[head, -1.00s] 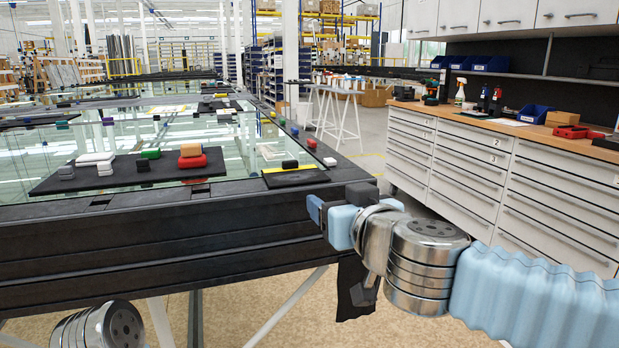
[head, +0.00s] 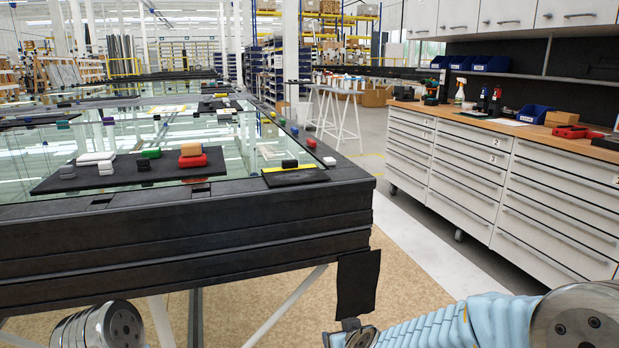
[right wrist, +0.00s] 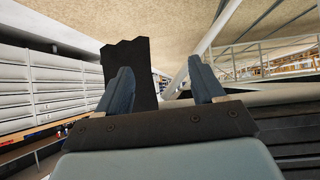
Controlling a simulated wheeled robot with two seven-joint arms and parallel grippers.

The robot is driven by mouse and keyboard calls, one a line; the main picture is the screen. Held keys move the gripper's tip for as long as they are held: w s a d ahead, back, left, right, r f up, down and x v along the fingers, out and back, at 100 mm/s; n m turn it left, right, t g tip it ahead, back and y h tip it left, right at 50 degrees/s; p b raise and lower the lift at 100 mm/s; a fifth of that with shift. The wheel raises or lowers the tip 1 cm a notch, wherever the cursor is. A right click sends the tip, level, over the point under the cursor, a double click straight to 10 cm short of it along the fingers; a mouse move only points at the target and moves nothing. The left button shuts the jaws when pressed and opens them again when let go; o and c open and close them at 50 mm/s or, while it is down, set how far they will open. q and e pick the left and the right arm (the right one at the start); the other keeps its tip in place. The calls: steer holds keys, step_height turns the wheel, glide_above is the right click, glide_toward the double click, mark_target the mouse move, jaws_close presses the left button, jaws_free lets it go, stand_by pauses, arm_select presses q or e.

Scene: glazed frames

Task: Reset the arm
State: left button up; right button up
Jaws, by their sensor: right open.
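My right arm's light blue sleeve (head: 450,322) lies low along the bottom right of the head view, with a metal joint at its right end. My right gripper (right wrist: 163,82) shows in the right wrist view, with its two blue-grey fingers spread apart and nothing between them.
A glass-topped table with a black frame (head: 200,235) fills the left, carrying a dark mat (head: 120,178) with several small blocks. A black flap (head: 357,283) hangs at its near right corner. White drawer cabinets (head: 480,180) stand at the right; open floor lies between.

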steer(key=s+d+f+m+g, duration=0.1)
steer(key=s+f+g, duration=0.1)
steer(key=s+f, duration=0.35)
steer(key=s+d+f+g, duration=0.2)
steer(key=f, duration=0.6)
steer(key=s+d+f+m+g, duration=0.1)
steer(key=s+f, duration=0.2)
steer(key=f, duration=0.4)
steer(key=s+f+m+g+y, duration=0.1)
steer(key=s+f+g, duration=0.1)
steer(key=s+f, duration=0.2)
steer(key=s+f+m+g+y, duration=0.1)
steer(key=s+f, duration=0.3)
steer(key=s, duration=0.5)
steer(key=shift+s+a+g, duration=0.25)
steer(key=shift+a+g, duration=0.2)
steer(key=shift+g, duration=0.25)
